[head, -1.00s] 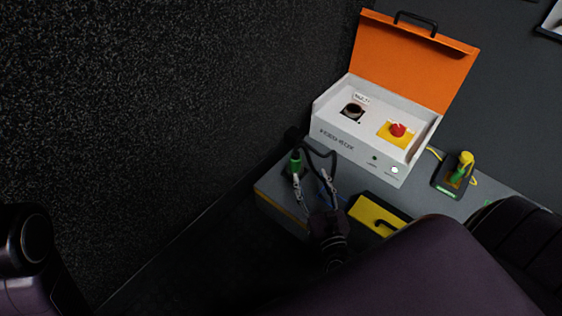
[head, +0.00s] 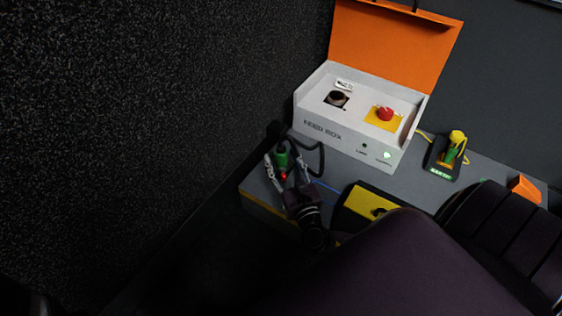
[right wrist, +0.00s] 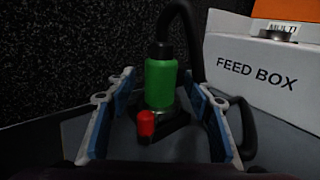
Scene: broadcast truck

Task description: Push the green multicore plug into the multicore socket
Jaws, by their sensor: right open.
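The green multicore plug (head: 282,158) stands upright on the grey bench, left of the feed box. A black cable rises from its top and loops to the right. It also shows in the right wrist view (right wrist: 160,84), between the fingers, with a small red part (right wrist: 146,123) in front. My right gripper (head: 286,170) is open around the plug, one finger on each side, with gaps to both. In the right wrist view my right gripper (right wrist: 161,100) is spread wide. The multicore socket (head: 337,98) is a dark round opening in the box top, beside a white label. My left gripper is not in view.
The white feed box (head: 345,142) has a raised orange lid (head: 394,45) and a red button (head: 385,113) on yellow. A yellow-black case (head: 366,203) lies in front. A holder with a yellow-green plug (head: 453,150) stands right. A dark speckled wall borders the left.

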